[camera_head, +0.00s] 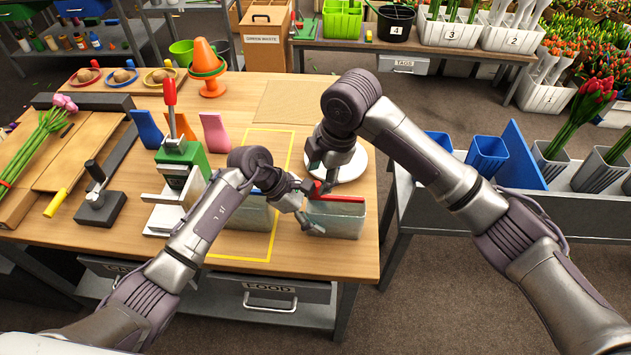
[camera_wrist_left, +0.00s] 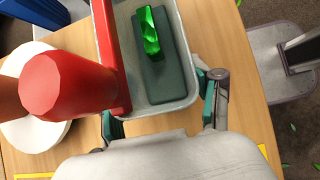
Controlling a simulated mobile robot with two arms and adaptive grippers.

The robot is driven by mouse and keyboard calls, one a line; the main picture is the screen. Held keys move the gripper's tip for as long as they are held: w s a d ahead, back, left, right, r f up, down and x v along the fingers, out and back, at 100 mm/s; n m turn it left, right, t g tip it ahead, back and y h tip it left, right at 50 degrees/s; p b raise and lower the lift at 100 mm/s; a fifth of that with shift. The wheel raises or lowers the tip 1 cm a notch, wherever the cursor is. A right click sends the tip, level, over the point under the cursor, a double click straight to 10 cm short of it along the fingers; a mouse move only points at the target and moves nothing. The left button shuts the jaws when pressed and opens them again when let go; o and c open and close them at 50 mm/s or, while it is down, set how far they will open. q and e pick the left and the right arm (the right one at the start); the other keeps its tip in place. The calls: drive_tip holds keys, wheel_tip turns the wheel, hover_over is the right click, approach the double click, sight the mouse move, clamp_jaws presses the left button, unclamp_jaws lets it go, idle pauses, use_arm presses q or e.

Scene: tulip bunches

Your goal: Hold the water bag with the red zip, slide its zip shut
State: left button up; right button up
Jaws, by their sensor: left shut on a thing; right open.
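The water bag with the red zip (camera_head: 345,222) stands at the front right of the table, a translucent grey-green pouch with a red strip (camera_head: 349,199) along its top. My left gripper (camera_head: 307,207) is shut on the bag's left end. In the left wrist view its teal pads (camera_wrist_left: 160,112) flank the bag's end, and the red strip (camera_wrist_left: 112,55) runs along one rim. A red knob (camera_wrist_left: 68,85) stands large beside the strip. My right gripper (camera_head: 322,178) is open just above and behind the strip's left part; whether it touches the zip I cannot tell.
A bag with a blue zip (camera_head: 247,214) stands left, inside a yellow outline (camera_head: 235,258), partly behind my left arm. A white round plate (camera_head: 349,168) lies behind the red-zip bag. A green press (camera_head: 182,165) stands further left. The table's front and right edges are near.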

drive_tip(key=shift+x, duration=2.45)
drive_tip(key=c, duration=0.5)
